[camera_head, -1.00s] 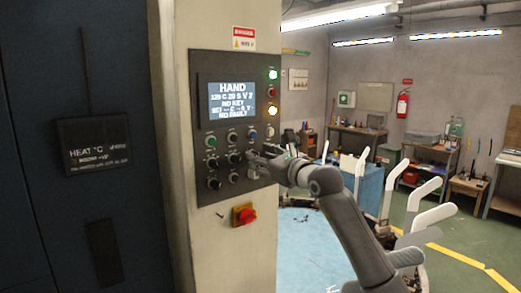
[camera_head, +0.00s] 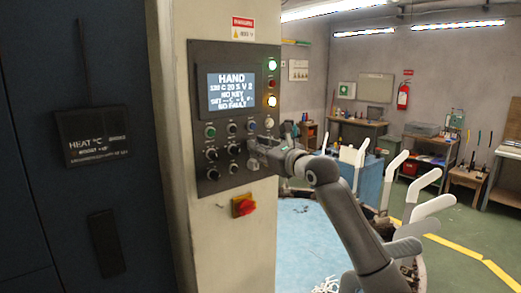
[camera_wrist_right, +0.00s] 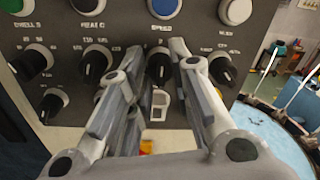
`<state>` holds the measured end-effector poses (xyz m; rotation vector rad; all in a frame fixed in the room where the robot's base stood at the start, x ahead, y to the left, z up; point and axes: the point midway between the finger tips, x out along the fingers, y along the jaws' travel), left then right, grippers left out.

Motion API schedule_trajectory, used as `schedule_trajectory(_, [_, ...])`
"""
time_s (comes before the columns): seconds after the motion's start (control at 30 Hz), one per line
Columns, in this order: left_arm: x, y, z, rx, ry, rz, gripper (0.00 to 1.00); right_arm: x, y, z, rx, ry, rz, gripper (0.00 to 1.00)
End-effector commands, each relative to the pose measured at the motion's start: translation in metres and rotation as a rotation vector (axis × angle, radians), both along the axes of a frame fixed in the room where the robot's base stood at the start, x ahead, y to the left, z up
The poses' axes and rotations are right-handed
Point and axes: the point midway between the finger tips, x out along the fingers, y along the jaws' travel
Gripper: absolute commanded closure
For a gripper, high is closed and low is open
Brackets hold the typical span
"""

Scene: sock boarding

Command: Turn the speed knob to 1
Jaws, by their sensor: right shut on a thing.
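The speed knob (camera_wrist_right: 158,68) is a black knob under a blurred label and a blue button (camera_wrist_right: 164,6) in the right wrist view. My right gripper (camera_wrist_right: 157,62) has its two fingers on either side of it and is shut on it. In the head view, my right gripper (camera_head: 256,150) reaches the panel from the right and hides the speed knob. The knob's pointer and scale are too blurred to read. My left gripper is not in view.
Other black knobs sit close by: the heat knob (camera_wrist_right: 96,66) on the left and another knob (camera_wrist_right: 222,68) on the right. A red and yellow switch (camera_head: 244,205) is below the grey panel (camera_head: 198,110). A blue round table (camera_head: 300,240) stands to the right of the column.

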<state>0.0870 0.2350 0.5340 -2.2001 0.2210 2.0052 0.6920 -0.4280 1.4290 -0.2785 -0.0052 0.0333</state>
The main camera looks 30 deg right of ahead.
Motion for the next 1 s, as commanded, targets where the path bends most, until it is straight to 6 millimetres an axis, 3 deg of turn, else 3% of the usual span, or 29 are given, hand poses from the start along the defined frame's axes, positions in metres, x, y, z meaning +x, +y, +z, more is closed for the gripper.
schedule_trajectory(0.27, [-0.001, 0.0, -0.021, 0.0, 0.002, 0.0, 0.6, 0.0, -0.001, -0.004, -0.132, -0.011, -0.002, 1.0])
schedule_trajectory(0.6, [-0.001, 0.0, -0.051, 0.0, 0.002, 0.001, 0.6, -0.001, 0.0, -0.004, -0.417, -0.034, -0.003, 1.0])
schedule_trajectory(1.0, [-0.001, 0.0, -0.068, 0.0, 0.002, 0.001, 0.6, 0.0, 0.0, -0.003, -0.687, -0.052, -0.001, 1.0])
